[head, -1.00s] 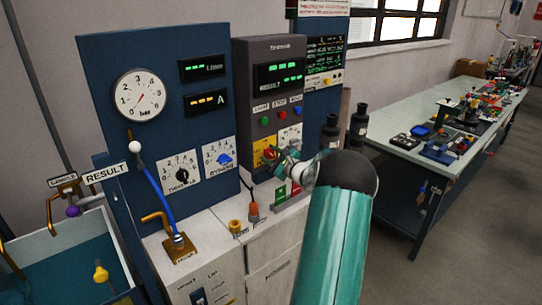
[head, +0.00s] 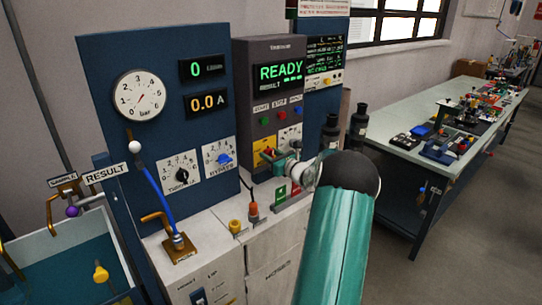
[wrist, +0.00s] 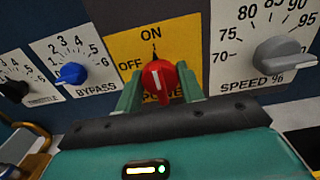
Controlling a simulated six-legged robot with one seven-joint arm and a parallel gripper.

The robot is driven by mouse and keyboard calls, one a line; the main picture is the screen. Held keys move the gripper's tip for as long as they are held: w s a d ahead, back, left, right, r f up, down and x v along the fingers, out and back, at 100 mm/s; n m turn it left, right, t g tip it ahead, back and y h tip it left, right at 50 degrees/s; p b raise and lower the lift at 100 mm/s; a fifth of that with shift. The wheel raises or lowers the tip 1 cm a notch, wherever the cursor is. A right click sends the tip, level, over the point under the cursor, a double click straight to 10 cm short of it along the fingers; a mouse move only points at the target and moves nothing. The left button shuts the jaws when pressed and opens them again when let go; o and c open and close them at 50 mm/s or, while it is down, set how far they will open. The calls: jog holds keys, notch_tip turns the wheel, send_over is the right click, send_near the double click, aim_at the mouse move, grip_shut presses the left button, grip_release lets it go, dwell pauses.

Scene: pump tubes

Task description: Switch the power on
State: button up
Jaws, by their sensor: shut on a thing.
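The red power knob (wrist: 160,80) sits on a yellow plate (wrist: 118,45) marked OFF at left and ON at top. My gripper (wrist: 161,90) is shut on the knob, with one green finger on each side. In the head view my gripper (head: 276,158) reaches the yellow plate (head: 262,145) on the grey panel, and the knob is partly hidden by it. The panel display (head: 278,73) is lit and reads READY. The displays on the blue board read 0 (head: 203,67) and 0.0 A (head: 206,103).
The blue bypass knob (wrist: 71,73) is left of the power knob, and the grey speed knob (wrist: 283,52) is close on the right. A blue lever (head: 160,200) stands at the left. A cluttered bench (head: 410,105) is at the right.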

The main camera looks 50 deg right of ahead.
jog(key=shift+s+f, duration=0.1)
dwell(0.4)
jog(key=o, duration=1)
jog(key=v, duration=1.3)
jog(key=shift+s, duration=0.35)
